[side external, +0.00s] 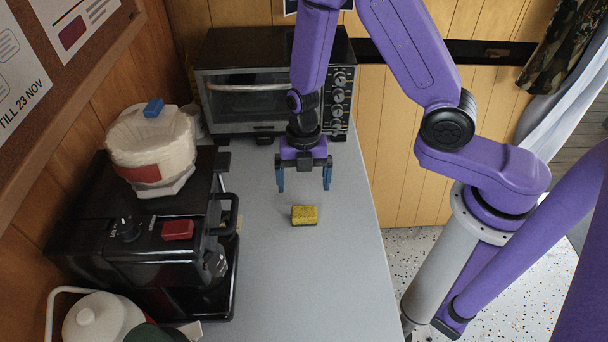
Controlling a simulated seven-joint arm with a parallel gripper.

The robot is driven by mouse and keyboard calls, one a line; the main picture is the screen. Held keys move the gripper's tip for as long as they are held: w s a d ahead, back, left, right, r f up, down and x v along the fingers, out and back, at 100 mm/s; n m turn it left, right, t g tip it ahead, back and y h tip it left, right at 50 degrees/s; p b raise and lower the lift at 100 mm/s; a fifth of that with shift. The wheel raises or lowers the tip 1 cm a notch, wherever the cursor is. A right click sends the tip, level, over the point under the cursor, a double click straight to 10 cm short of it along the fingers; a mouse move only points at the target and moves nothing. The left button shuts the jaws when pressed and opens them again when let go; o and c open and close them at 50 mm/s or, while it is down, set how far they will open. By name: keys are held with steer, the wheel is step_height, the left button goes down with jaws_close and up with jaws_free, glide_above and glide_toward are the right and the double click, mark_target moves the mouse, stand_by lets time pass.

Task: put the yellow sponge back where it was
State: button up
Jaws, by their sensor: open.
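The yellow sponge (304,215) lies on the grey worktop (300,280), in front of the toaster oven and near the middle of the surface. My gripper (304,187) points down just above and behind the sponge in the picture, with its two blue fingers apart and nothing between them. I cannot tell the exact height of the fingertips over the worktop. The sponge appears apart from the fingers.
A toaster oven (255,98) stands at the back. A black coffee machine (140,245) with a pale container (150,150) and a blue block (153,108) on top stands at left. A white kettle-like vessel (98,318) is at front left. The worktop's front is clear.

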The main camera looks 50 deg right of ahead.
steer(key=shift+r, duration=0.55)
steer(key=w+d+r+m+t, duration=0.1)
steer(key=w+r+m+t, duration=0.25)
steer(key=r, duration=0.25)
steer(key=w+r+m+t, duration=0.2)
steer(key=r+m+t, duration=0.25)
steer(key=r, duration=0.25)
steer(key=s+d+r+m+g, duration=0.2)
steer(key=s+d+m+g, duration=0.1)
steer(key=s, duration=0.9)
steer(key=s+d+r+m+g, duration=0.2)
steer(key=s+d+m+g, duration=0.1)
steer(key=s, duration=0.9)
steer(key=shift+s+d+r+g+h, duration=0.2)
steer(key=shift+d+g+h, duration=0.1)
steer(key=shift+d+g, duration=0.1)
steer(key=shift+w, duration=0.1)
